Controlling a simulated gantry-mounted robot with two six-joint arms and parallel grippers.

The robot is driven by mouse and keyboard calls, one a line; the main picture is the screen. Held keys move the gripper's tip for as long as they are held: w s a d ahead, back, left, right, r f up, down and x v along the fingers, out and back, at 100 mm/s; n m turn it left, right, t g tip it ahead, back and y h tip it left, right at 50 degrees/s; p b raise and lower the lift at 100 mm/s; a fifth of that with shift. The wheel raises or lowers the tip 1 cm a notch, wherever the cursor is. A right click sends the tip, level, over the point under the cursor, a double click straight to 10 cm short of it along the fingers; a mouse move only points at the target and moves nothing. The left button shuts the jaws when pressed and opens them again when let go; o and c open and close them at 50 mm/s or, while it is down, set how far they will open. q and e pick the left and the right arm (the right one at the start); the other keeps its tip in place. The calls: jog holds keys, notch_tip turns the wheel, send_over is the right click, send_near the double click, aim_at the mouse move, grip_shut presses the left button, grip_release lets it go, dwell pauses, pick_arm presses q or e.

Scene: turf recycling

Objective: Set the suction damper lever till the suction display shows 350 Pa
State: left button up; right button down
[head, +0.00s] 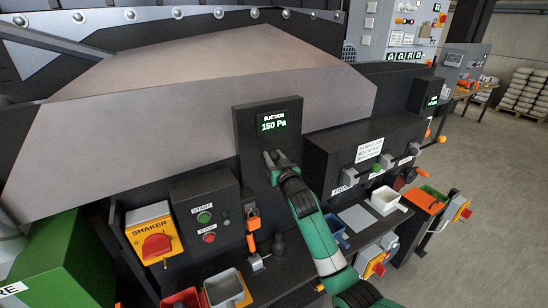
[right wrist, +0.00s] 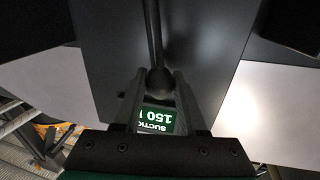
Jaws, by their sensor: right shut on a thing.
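The suction display (head: 272,121) is on a dark upright panel and reads 150 Pa in green; it shows upside down and partly hidden in the right wrist view (right wrist: 155,120). The suction damper lever (right wrist: 153,40) is a thin dark rod with a round knob at its end. My right gripper (head: 272,160) is just below the display, in front of the panel. In the right wrist view its fingers (right wrist: 158,86) are shut on the lever's knob. In the head view the lever is hard to make out behind the fingers. My left gripper is not in view.
A start/stop box (head: 207,219) and a yellow shaker switch (head: 152,238) are left of my right arm. A dark box with several handles (head: 365,160) is to its right. Small trays, including a white one (head: 386,201), stand below. Open floor lies at the far right.

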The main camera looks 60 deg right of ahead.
jog(key=shift+d, duration=0.1)
jog(key=shift+s+d+r+m, duration=0.2)
jog(key=shift+s+d+m, duration=0.45)
jog(key=shift+d+m, duration=0.3)
jog(key=d+m, duration=0.1)
jog(key=s+d+m, duration=0.1)
jog(key=s+d+f+m+p, duration=0.1)
jog(key=shift+s+d+m+g+y, duration=0.2)
jog(key=shift+d+m+g+y, duration=0.1)
jog(key=shift+d+y, duration=0.1)
jog(key=shift+s+d+f+m+y, duration=0.15)
jog(key=shift+s+d+f+m, duration=0.2)
jog(key=shift+d+m, duration=0.15)
jog(key=shift+s+d+f+m+y, duration=0.2)
jog(key=shift+s+d+m, duration=0.1)
jog(key=shift+d+m, duration=0.15)
jog(key=c, duration=0.5)
grip_release()
